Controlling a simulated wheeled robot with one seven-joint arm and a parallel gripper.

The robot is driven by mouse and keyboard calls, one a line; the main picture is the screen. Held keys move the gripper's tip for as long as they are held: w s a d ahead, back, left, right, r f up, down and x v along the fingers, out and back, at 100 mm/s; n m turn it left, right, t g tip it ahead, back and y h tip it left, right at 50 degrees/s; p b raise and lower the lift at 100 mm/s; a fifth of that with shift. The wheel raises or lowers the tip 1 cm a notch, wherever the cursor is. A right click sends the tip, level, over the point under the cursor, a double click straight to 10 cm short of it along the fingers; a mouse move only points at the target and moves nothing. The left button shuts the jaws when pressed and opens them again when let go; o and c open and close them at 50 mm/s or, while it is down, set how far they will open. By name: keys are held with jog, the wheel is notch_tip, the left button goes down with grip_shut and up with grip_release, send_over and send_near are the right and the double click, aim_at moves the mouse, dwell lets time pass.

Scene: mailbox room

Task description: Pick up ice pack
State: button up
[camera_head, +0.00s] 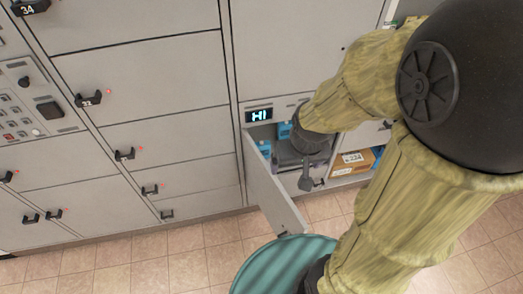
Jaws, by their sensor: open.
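Light-blue items, one of which may be the ice pack (264,147), are inside an open locker compartment under a lit "HI" display. A second blue item (284,130) shows farther back, close to my arm's wrist. My gripper (307,181) is at the compartment's front opening, pointing down, to the right of the blue items. My wrist covers part of the compartment, so the inside is partly hidden. The fingers are small and dark here, and nothing is seen held between them.
The open locker door (272,185) swings out to the left of the opening. A compartment at right holds a brown box (354,161) with a white label. Closed grey locker doors (140,70) fill the left. Tiled floor (170,265) lies in front.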

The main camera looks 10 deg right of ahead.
jog(key=w+p+v, duration=0.3)
jog(key=p+v, duration=1.1)
jog(key=v, duration=0.1)
jog(key=shift+w+r+p, duration=0.2)
jog(key=shift+r+p, duration=0.1)
jog(key=shift+r, duration=0.3)
jog(key=shift+c, duration=0.2)
